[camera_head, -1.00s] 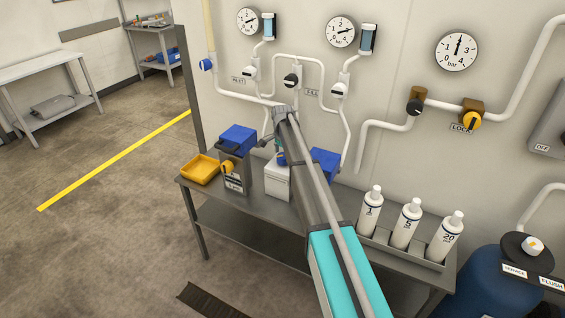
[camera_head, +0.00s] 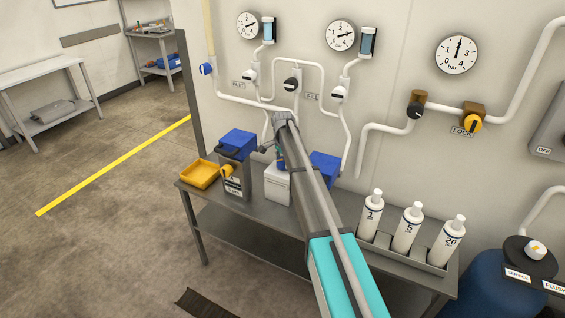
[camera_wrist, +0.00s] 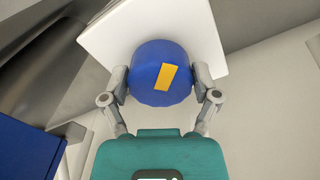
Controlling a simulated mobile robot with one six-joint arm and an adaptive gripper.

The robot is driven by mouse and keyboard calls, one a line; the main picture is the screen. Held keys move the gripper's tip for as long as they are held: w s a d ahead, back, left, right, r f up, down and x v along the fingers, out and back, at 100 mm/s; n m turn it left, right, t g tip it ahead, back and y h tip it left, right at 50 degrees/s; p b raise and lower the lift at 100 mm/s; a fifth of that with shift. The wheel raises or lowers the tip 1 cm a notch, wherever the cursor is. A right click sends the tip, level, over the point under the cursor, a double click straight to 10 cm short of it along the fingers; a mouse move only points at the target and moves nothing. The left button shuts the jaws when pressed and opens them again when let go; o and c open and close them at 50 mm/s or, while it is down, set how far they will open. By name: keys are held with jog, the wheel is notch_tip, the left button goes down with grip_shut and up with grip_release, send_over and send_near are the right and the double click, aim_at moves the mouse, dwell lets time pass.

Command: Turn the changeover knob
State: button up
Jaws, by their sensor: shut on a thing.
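The changeover knob (camera_wrist: 160,73) is a round blue knob with a yellow-orange pointer mark, in the middle of the wrist view. The mark leans slightly right of upright there. The knob sits on the face of a white box (camera_wrist: 98,38), which also shows on the bench in the head view (camera_head: 276,186). My gripper (camera_wrist: 160,82) is shut on the knob, one finger against each side. In the head view my arm hides most of the knob and the fingers.
The bench (camera_head: 230,204) also holds a yellow tray (camera_head: 200,174), a grey canister with a yellow knob (camera_head: 236,187), blue boxes (camera_head: 324,168) and several white bottles (camera_head: 407,229) at right. Pipes, valves and gauges (camera_head: 341,35) cover the wall behind. A blue tank (camera_head: 490,280) stands at right.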

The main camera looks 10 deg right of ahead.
jog(key=shift+n, duration=0.3)
jog(key=n, duration=0.8)
jog(key=shift+s+d+n, duration=0.1)
jog(key=shift+n, duration=0.2)
jog(key=n, duration=0.4)
jog(key=shift+d+n, duration=0.1)
jog(key=shift+n, duration=2.3)
jog(key=o, duration=1)
jog(key=shift+c, duration=0.2)
